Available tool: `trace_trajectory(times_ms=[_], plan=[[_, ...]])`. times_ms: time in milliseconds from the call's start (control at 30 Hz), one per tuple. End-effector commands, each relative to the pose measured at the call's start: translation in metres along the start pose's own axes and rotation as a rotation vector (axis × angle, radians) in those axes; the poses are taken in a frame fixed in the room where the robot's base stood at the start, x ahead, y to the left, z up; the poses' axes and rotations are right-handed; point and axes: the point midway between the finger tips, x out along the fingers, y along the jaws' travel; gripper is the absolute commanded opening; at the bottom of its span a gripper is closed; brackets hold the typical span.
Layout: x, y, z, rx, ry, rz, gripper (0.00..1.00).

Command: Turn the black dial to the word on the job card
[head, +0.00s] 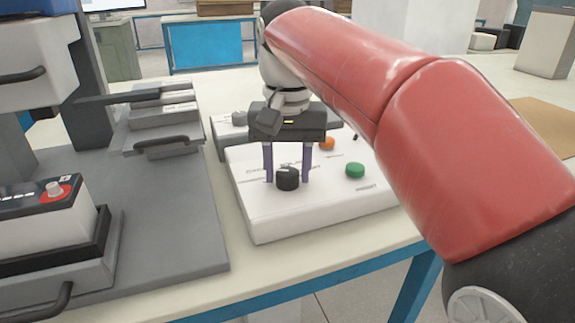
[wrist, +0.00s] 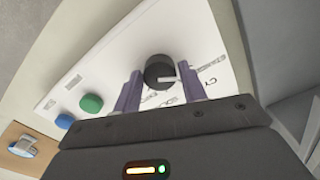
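The black dial (head: 288,178) sits on the white sloped panel (head: 290,220) of a control box on the table. In the wrist view the dial (wrist: 160,70) shows a pale pointer line running toward the right. Printed words lie around it, too blurred to read. My gripper (head: 287,178) is open, with one purple finger on each side of the dial. In the wrist view my gripper (wrist: 161,92) has its fingertips beside the dial's near edge, with gaps visible. I cannot make out a job card.
A green button (head: 355,170) and an orange button (head: 327,143) are on the panel right of the dial. A grey fixture plate (head: 190,240) with a battery (head: 50,215) stands to the left. The table's front edge is close to the box.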

Motion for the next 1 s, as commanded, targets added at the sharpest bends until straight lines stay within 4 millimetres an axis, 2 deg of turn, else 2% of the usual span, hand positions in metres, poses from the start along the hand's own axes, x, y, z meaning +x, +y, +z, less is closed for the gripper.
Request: trace_trajectory(times_ms=[33, 100, 467, 800, 1000], plan=[[0.000, 0.000, 0.000, 0.000, 0.000, 0.000, 0.49], [0.000, 0.000, 0.000, 0.000, 0.000, 0.000, 0.57], [-0.005, 0.000, 0.000, 0.001, 0.000, 0.000, 0.57], [-0.058, -0.001, -0.001, 0.000, 0.002, -0.001, 0.57], [-0.075, -0.001, -0.001, 0.000, 0.001, -0.001, 0.57]])
